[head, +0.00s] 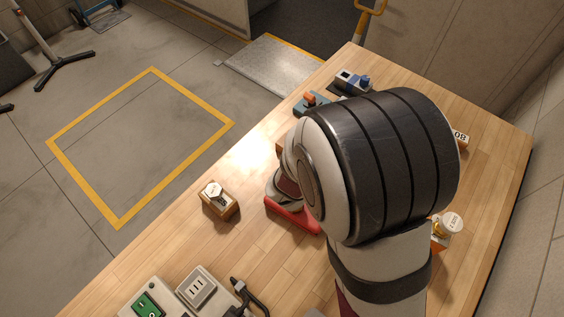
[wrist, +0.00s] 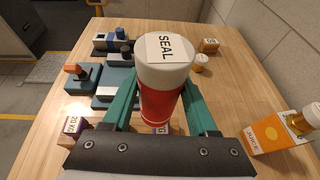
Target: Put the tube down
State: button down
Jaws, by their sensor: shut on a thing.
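In the wrist view, the tube (wrist: 163,85) has a red body and a wide white cap marked "SEAL". My gripper (wrist: 160,112) is shut on it, with a teal finger on each side of the red body. The cap points up toward the wrist camera. In the head view, my arm covers the middle of the table and I cannot make out the tube for sure.
A green-switched panel (head: 148,304) lies at the front left. Bare wood shows around the wooden box.

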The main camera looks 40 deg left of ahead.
jog(key=s+a+n+y, duration=0.4)
jog(key=s+a, duration=0.2)
jog(key=a, duration=0.4)
jog(key=s+a+f, duration=0.1)
jog(key=a+f, duration=0.2)
jog(key=s+a+f, duration=0.2)
jog(key=a+f, duration=0.1)
jog(key=f, duration=0.1)
jog(key=s+a+f, duration=0.1)
jog(key=a+f, duration=0.2)
jog(key=shift+s+a+f, duration=0.15)
jog(key=shift+s+f, duration=0.05)
jog(key=shift+s, duration=0.2)
jog(key=shift+f+m, duration=0.15)
jog(key=shift+m, duration=0.15)
jog(key=shift+c, duration=0.9)
grip_release()
